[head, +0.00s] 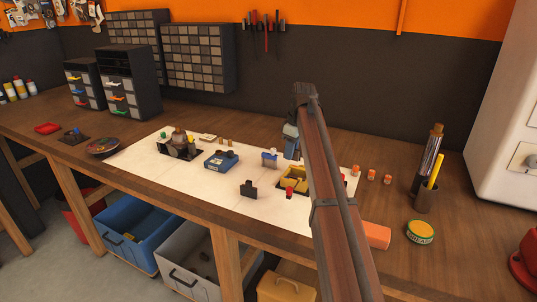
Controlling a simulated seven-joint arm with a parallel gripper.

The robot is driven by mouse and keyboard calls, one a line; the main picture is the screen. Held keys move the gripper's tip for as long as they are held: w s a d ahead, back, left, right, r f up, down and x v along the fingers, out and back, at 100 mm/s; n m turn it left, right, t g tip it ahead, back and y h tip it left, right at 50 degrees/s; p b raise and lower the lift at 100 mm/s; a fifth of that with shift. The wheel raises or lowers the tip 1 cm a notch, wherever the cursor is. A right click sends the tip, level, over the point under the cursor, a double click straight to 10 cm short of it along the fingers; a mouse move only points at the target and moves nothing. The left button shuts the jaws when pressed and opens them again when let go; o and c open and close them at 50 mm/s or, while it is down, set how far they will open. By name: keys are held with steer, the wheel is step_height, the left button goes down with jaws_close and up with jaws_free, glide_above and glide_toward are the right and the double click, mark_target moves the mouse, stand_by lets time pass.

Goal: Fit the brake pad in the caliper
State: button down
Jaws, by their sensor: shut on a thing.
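My gripper (291,153) points down over the right part of the white mat (205,186), near the end of my brown arm. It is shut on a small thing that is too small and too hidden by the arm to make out. Just below it is a dark tray with yellow parts (293,180), partly hidden by my arm. A dark upright plate with a narrower top (249,189) stands on the mat left of that tray; it may be a brake pad. A grey-brown metal assembly (178,143) sits at the mat's left. I cannot tell which thing is the caliper.
A blue box (221,159) and a small blue-and-white item (269,158) stand on the mat. Several orange pieces (371,170), a dark cup with tools (426,198) and a green-yellow tin (420,232) stand at right. Drawer cabinets (128,85) stand at back left.

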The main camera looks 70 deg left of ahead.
mark_target(299, 160)
steer(key=w, duration=0.3)
steer(key=shift+w+d+f+n, duration=0.1)
steer(key=shift+w+d+n, duration=0.05)
steer(key=shift+n, duration=0.25)
steer(key=shift+f, duration=0.1)
steer(key=shift+f, duration=2.05)
steer(key=shift+f, duration=0.65)
steer(key=c, duration=0.9)
jaws_free()
